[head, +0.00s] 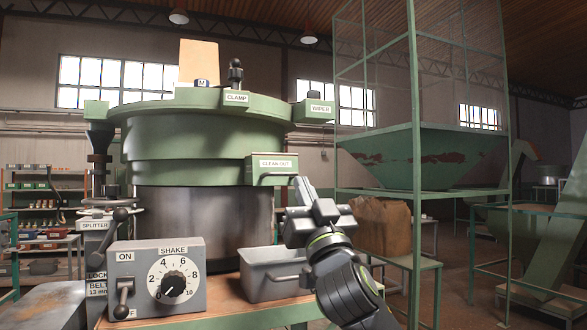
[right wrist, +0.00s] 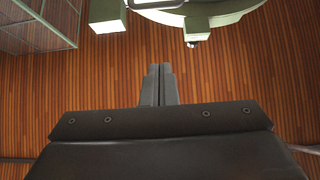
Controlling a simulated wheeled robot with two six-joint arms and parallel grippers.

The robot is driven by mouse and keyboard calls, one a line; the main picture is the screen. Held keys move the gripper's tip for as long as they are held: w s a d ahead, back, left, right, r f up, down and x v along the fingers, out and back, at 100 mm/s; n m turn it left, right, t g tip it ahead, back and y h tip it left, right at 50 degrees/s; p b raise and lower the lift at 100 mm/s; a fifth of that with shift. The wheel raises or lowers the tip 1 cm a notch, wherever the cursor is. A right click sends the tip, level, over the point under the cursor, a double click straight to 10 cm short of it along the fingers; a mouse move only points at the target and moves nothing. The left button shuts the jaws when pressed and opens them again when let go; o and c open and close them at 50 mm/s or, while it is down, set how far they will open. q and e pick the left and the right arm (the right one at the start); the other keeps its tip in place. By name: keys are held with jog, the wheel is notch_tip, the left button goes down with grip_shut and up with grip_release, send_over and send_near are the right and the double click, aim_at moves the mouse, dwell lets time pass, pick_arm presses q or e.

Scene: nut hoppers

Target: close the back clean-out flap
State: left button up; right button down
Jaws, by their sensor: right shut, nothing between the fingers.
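A green flap labelled CLEAN-OUT (head: 272,165) sticks out from the right front side of the round green machine (head: 195,130), with a bar-like handle along its lower edge. I cannot tell how far open it is, nor whether it is the back flap. My right gripper (head: 300,185) is shut and empty, its fingers pointing up just right of and slightly below the flap. In the right wrist view the shut fingers (right wrist: 157,85) point up, with a green block (right wrist: 107,15) ahead at upper left, perhaps the flap. My left gripper is not in view.
A grey control box (head: 155,280) with a SHAKE dial and a grey metal bin (head: 265,273) stand on the bench below. A green-framed hopper (head: 425,155) and a brown sack (head: 382,227) are at the right. CLAMP and WIPER labels mark the machine's upper rim.

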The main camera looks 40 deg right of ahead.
aim_at(279, 169)
jog(key=p+x, duration=0.5)
jog(key=x, duration=0.5)
jog(key=f, duration=0.2)
jog(key=w+f, duration=0.1)
jog(key=f, duration=0.1)
jog(key=shift+w+p, duration=0.25)
jog(key=shift+p, duration=0.15)
jog(key=f+b, duration=0.1)
jog(key=b, duration=0.3)
jog(key=w+f+t+b, duration=0.1)
jog(key=b, duration=0.3)
jog(key=shift+d+b, duration=0.2)
jog(key=shift+b, duration=0.2)
jog(key=shift+r, duration=0.1)
